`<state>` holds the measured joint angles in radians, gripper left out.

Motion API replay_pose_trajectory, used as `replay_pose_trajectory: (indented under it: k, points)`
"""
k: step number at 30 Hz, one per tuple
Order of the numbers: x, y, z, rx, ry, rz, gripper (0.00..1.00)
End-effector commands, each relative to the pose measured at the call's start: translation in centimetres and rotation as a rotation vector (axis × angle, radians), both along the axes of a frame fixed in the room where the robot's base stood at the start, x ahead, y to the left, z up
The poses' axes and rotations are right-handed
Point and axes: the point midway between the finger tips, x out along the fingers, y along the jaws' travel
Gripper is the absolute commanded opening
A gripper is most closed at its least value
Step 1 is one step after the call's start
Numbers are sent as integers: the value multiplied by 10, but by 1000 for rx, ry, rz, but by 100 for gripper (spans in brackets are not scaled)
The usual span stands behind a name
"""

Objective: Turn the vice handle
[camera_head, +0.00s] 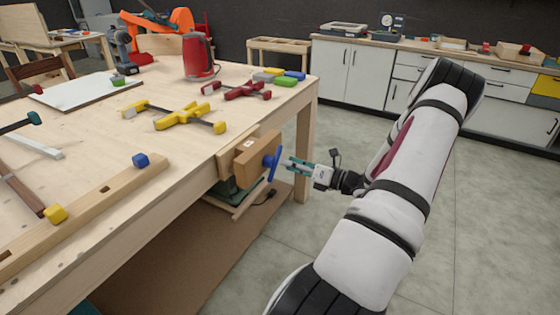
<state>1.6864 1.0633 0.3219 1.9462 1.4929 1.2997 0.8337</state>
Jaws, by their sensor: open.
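The wooden vice (252,160) is mounted on the right side of the workbench (100,205), near its front right part. Its blue handle (273,162) stands out from the vice's outer wooden jaw and looks tilted, close to upright. My gripper (291,164) is just right of the handle, with its teal fingers pointing left toward it. The fingers are open. I cannot tell from this view whether a finger touches the handle. My white arm comes in from the lower right and hides the floor behind it.
A wooden beam (85,215) with a blue block lies nearer. White cabinets (352,70) line the back wall. The floor (490,220) right of the bench is clear.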

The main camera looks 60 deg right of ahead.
Motion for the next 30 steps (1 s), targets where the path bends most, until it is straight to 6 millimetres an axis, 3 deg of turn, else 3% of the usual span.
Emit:
replay_pose_trajectory:
  k: [6, 12, 30]
  points:
    - [-43, -4, 0, 0, 0, -2, 52]
    - [-64, -5, 0, 0, -1, -1, 52]
    - [-68, -5, 0, 0, 0, 1, 52]
